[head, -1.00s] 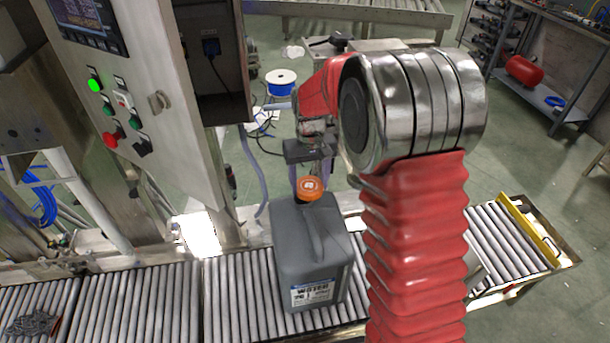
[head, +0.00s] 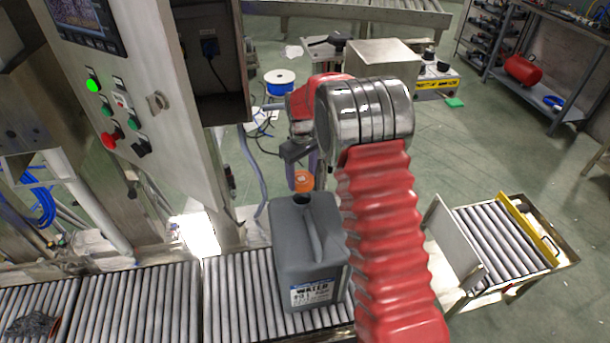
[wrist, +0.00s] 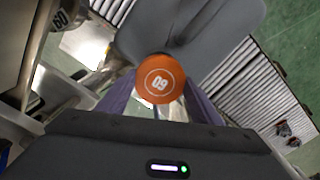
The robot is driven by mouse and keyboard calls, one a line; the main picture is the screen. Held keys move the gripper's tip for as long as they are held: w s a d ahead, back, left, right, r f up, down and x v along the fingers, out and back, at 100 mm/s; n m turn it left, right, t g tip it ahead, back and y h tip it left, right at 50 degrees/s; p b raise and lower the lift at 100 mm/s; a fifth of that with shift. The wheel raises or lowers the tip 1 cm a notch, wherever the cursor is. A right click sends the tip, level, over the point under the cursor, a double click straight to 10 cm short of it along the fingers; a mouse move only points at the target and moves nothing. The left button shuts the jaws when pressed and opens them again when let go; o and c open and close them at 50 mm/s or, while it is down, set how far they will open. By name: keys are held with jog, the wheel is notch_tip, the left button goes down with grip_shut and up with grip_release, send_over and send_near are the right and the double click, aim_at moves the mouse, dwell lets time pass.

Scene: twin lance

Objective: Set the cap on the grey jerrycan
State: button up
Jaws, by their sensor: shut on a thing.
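The grey jerrycan (head: 312,262) stands upright on the roller conveyor, with a label on its front. Its dark open mouth (head: 302,199) shows at the top. My gripper (head: 304,176) is shut on the orange cap (head: 303,183), which appears just behind the mouth in the head view, apart from it. The wrist view shows the cap (wrist: 161,80) between my purple fingers, with its number face towards the camera. The jerrycan's grey body (wrist: 222,28) is beyond it; the cap or gripper hides the mouth there. The cap's exact height is unclear.
The roller conveyor (head: 135,305) runs under the jerrycan, with a dark heap at its left end. A control cabinet (head: 160,95) stands close on the left. A separate roller section (head: 490,245) lies to the right, with open floor between.

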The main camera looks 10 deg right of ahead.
jog(key=shift+f, duration=2.9)
jog(key=shift+s+f, duration=0.1)
jog(key=shift+f, duration=0.95)
jog(key=o, duration=1.1)
notch_tip(320, 180, up, 14)
jog(key=shift+f, duration=0.2)
dwell(0.3)
dwell(0.4)
